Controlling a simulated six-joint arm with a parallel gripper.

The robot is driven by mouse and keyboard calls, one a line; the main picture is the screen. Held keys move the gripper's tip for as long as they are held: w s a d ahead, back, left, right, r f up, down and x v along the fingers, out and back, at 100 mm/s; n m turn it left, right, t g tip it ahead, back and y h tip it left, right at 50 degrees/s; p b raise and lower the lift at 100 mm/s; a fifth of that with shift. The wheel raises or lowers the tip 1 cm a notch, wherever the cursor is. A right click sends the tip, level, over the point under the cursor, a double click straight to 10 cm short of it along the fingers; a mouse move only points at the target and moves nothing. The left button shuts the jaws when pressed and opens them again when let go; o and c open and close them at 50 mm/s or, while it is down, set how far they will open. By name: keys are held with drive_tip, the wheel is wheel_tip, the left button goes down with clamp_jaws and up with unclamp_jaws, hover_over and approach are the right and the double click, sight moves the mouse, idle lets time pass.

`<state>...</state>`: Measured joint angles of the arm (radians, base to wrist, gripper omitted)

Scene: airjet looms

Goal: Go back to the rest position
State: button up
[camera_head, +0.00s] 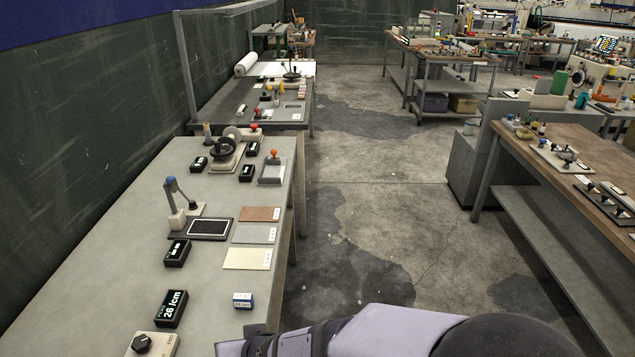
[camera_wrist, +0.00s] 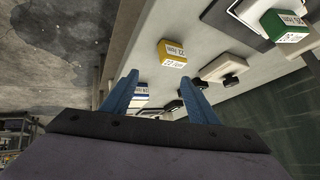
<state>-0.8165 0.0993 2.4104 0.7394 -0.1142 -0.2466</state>
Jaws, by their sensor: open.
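My gripper (camera_wrist: 162,92) shows in the wrist view as two blue fingers spread apart, with nothing held between them. It is above the edge of the grey table (camera_wrist: 185,20). A blue-and-white box (camera_wrist: 140,99) shows beyond the fingers, partly hidden by the left one, apart from the gripper. A yellow-and-white box (camera_wrist: 172,53) sits on the table beyond the fingertips, and a green-and-white box (camera_wrist: 289,27) is at the upper right. In the head view my lavender arm crosses the bottom edge; the fingers are not visible there.
In the head view the left grey table (camera_head: 130,255) carries black displays (camera_head: 171,308), a blue-and-white box (camera_head: 243,300), flat sample plates (camera_head: 247,258) and a blue-tipped lever device (camera_head: 178,205). A brown-topped table (camera_head: 560,190) stands right. The floor (camera_head: 375,210) between is clear.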

drive_tip(key=s+d+m+g+h+p, duration=0.1)
drive_tip(key=s+d+g+h, duration=0.1)
drive_tip(key=d, duration=1.3)
drive_tip(key=s+d+f+m+g+h+p, duration=0.1)
drive_tip(key=s+d, duration=0.6)
drive_tip(key=d, duration=0.8)
drive_tip(key=m+g+h, duration=0.1)
drive_tip(key=g+h, duration=0.1)
drive_tip(key=g, duration=0.1)
drive_tip(key=shift+s+d, duration=0.2)
drive_tip(key=shift+d, duration=0.1)
